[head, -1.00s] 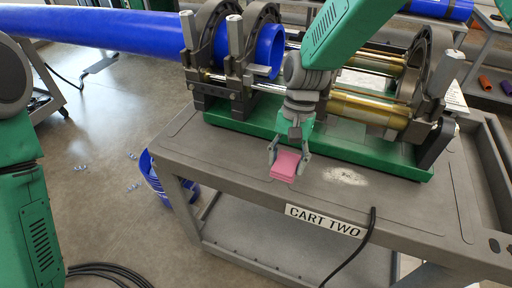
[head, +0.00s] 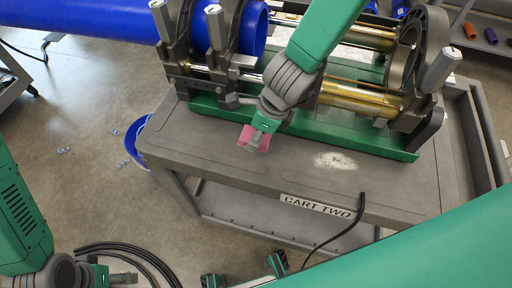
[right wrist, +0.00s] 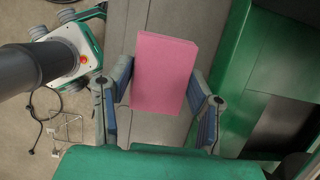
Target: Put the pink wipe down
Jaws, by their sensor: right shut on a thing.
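The pink wipe (head: 245,137) is a small thick pink block, partly hidden by my right gripper (head: 256,143) in the head view. My right gripper is shut on it over the left part of the cart top (head: 215,155), in front of the green machine base. In the right wrist view the wipe (right wrist: 164,72) sits tilted between the two fingers (right wrist: 162,105). I cannot tell whether the wipe touches the cart top. My left gripper (head: 122,278) is low at the left, away from the cart; its jaws are too small to read.
The pipe fusion machine with its green base (head: 340,137) fills the cart's back, holding a blue pipe (head: 90,25). A pale powder patch (head: 335,160) lies on the cart top. A black cable (head: 340,232) hangs over the front edge. A blue bucket (head: 140,135) stands at left.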

